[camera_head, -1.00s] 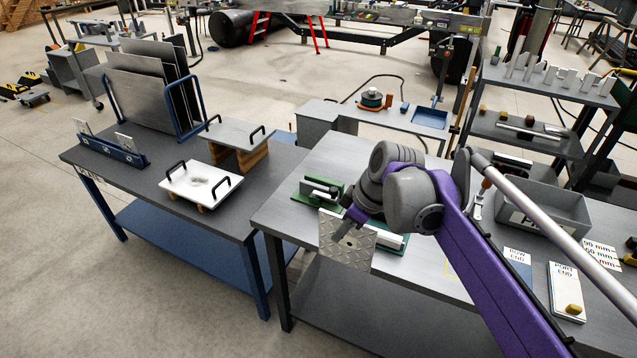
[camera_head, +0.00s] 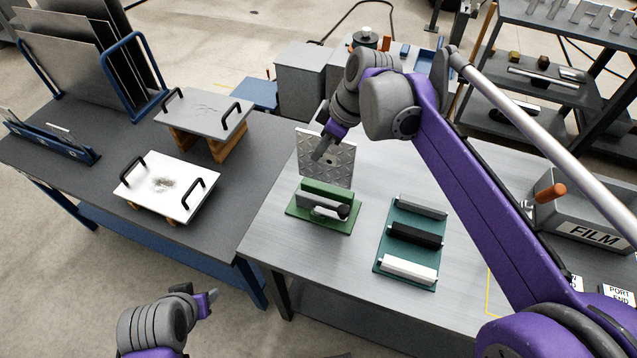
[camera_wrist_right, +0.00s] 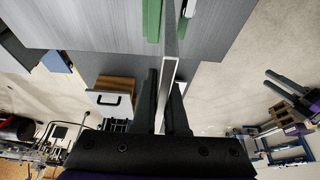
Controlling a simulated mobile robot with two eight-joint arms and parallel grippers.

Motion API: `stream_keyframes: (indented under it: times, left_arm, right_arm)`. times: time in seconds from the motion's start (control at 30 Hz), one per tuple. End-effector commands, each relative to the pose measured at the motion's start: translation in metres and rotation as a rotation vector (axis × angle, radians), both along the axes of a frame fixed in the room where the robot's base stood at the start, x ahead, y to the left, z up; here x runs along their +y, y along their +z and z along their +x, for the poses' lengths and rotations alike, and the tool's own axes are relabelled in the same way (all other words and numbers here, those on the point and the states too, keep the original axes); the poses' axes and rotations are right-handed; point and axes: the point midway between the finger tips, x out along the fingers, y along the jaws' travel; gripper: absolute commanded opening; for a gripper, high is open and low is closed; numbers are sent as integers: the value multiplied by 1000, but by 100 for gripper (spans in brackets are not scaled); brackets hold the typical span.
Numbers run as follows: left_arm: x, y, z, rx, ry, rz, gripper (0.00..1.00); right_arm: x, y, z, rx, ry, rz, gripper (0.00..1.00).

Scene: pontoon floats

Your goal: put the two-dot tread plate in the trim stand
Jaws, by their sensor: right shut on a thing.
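My right gripper (camera_head: 322,150) is shut on a grey diamond-tread plate (camera_head: 341,168), held upright just behind a green stand (camera_head: 309,222). In the right wrist view the plate (camera_wrist_right: 168,85) shows edge-on between the fingers (camera_wrist_right: 163,75). A dark mark shows on its face, but I cannot count dots. A low blue slotted stand (camera_head: 62,148) holding small upright plates is on the dark table at left; I cannot tell which stand is the trim stand. My left gripper (camera_head: 211,298) is low at front left, empty; its two fingers look apart in the wrist view (camera_wrist_right: 290,92).
A teal tray (camera_head: 383,260) with grey, black and white bars lies right of the green stand. A white handled plate (camera_head: 150,203) and a grey handled plate (camera_head: 195,115) stand on the dark table. A grey FILM bin (camera_head: 575,205) is at right. Bare bench top lies between.

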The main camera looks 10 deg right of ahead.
Motion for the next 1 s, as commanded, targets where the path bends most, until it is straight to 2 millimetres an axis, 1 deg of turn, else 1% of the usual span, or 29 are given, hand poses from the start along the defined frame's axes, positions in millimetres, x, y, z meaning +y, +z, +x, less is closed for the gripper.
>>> stream_keyframes:
  times: [0.07, 0.3, 0.47, 0.6, 0.7, 0.8, 1.0]
  left_arm:
    - [0, -2, -1, 1, 0, 0, 50]
    - [0, -6, -2, 4, 0, 0, 50]
    - [0, -7, -2, 4, 0, 0, 50]
    - [0, -9, -3, 5, 0, 0, 50]
    - [0, -9, -3, 6, 0, 0, 50]
    - [0, -9, -3, 6, 0, 0, 50]
    - [0, -9, -3, 6, 0, 0, 50]
  right_arm:
    - [0, -8, 0, 1, 0, 1, 0]
    - [0, -51, -1, 0, 0, 0, 0]
    - [0, -66, 0, 0, 0, 0, 0]
    - [0, -86, 0, 0, 0, 0, 0]
    - [0, -97, 0, 0, 0, 0, 0]
    - [0, -100, -1, 0, 0, 0, 0]
    - [0, -100, -1, 0, 0, 0, 0]
